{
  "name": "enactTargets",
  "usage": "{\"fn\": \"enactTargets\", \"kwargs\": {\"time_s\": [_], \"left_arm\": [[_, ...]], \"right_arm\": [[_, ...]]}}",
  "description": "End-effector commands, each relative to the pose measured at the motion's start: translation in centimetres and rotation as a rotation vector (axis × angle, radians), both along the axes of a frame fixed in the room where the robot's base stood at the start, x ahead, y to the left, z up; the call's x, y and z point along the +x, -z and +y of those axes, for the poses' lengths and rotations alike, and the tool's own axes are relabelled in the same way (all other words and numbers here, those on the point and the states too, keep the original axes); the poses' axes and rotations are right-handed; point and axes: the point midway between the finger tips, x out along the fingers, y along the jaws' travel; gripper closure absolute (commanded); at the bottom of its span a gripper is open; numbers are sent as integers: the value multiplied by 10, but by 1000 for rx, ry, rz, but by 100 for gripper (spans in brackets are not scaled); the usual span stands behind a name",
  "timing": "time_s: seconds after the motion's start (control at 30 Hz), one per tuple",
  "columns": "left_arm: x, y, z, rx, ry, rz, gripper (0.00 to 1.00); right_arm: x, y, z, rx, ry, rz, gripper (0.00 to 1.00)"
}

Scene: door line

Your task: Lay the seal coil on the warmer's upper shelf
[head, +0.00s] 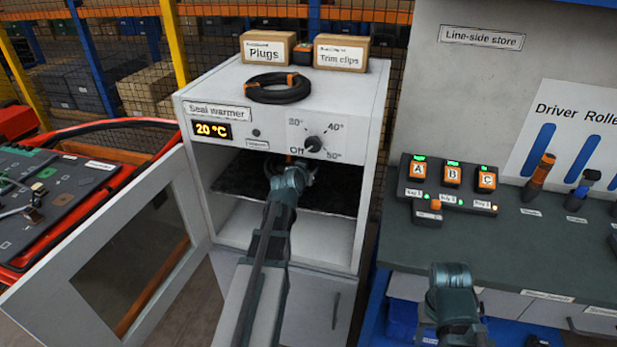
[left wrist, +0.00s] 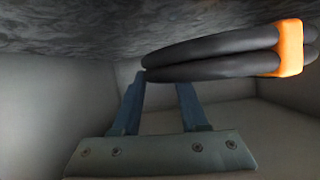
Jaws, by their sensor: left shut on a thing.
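The seal warmer (head: 365,190) stands in the middle of the head view with its door (head: 110,265) swung open to the left. My left gripper (head: 292,168) reaches into its upper compartment, above the dark upper shelf (head: 232,185). In the left wrist view the left gripper (left wrist: 160,88) is shut on a black seal coil (left wrist: 215,52) with an orange band. The dark mottled shelf surface (left wrist: 80,30) is close to the coil; I cannot tell whether they touch. In the head view my gripper mostly hides the held coil. My right gripper (head: 450,275) is low at right; its jaws are unclear.
Another black coil (head: 278,88) lies on top of the warmer, before the Plugs box (head: 267,48) and the Trim clips box (head: 341,52). A green-topped bench (head: 540,245) stands right. A red-rimmed cart (head: 110,125) is left, behind the door.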

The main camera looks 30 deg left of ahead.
Motion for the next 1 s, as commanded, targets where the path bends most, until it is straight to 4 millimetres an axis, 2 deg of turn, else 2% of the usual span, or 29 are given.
{"fn": "enactTargets", "kwargs": {"time_s": [0.17, 0.43, 0.87, 0.9, 1.0], "left_arm": [[-2, 6, 1, 1, 0, -1, 100], [-6, 36, 8, 2, -4, -1, 100], [-6, 38, 9, 2, -4, -1, 100], [-6, 37, 9, 0, -3, 1, 50], [-6, 37, 9, -1, -4, 1, 32]], "right_arm": [[0, 6, 0, 0, 0, 0, 50], [0, 36, 0, 0, 0, 0, 50], [0, 39, 0, 0, 0, 0, 50], [0, 37, 0, 0, 0, 0, 50], [0, 37, 0, 0, 0, 0, 50]]}}
